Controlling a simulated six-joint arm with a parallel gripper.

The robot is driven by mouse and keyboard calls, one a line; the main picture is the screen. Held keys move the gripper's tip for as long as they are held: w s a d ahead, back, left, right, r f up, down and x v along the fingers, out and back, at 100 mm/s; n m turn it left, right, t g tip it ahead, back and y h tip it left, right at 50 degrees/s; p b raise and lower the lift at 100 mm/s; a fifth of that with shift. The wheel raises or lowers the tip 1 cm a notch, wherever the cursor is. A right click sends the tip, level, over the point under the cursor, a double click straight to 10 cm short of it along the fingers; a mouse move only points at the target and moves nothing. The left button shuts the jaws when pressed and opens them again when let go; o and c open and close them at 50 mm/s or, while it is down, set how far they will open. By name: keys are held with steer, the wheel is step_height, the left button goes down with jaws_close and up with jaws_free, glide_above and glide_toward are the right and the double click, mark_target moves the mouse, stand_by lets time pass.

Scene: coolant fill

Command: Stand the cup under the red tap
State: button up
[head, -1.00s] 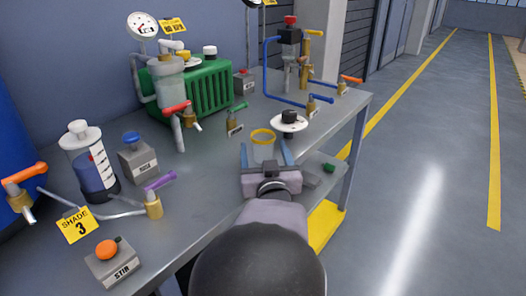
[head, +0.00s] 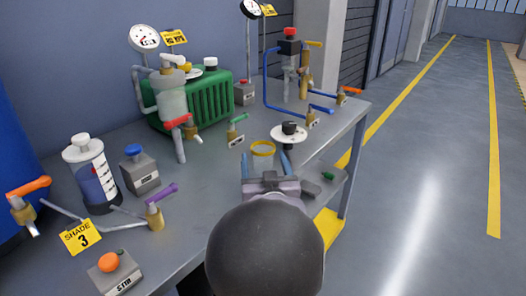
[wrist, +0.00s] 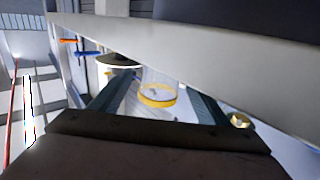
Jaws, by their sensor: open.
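The cup (head: 262,157) is clear with a yellow rim and stands near the front edge of the bench. It also shows in the wrist view (wrist: 158,88). My gripper (head: 265,166) is open, with one blue-grey finger on each side of the cup. In the wrist view the cup lies between the fingers, with a gap on each side; I cannot tell how far it reaches in. The red tap (head: 177,121) is a red lever on a brass valve, under a cloudy vessel in front of the green radiator, left of and beyond the cup.
A white disc with a black knob (head: 288,132) stands close behind the cup. A green-handled tap (head: 238,120) lies between cup and red tap. A grey box with a blue knob (head: 138,170) and a purple tap (head: 160,192) stand at left. Bare bench lies left of the cup.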

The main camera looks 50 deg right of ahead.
steer(key=shift+b+x, duration=0.3)
steer(key=shift+x, duration=0.95)
steer(key=c, duration=1.2)
steer(key=shift+r, duration=0.1)
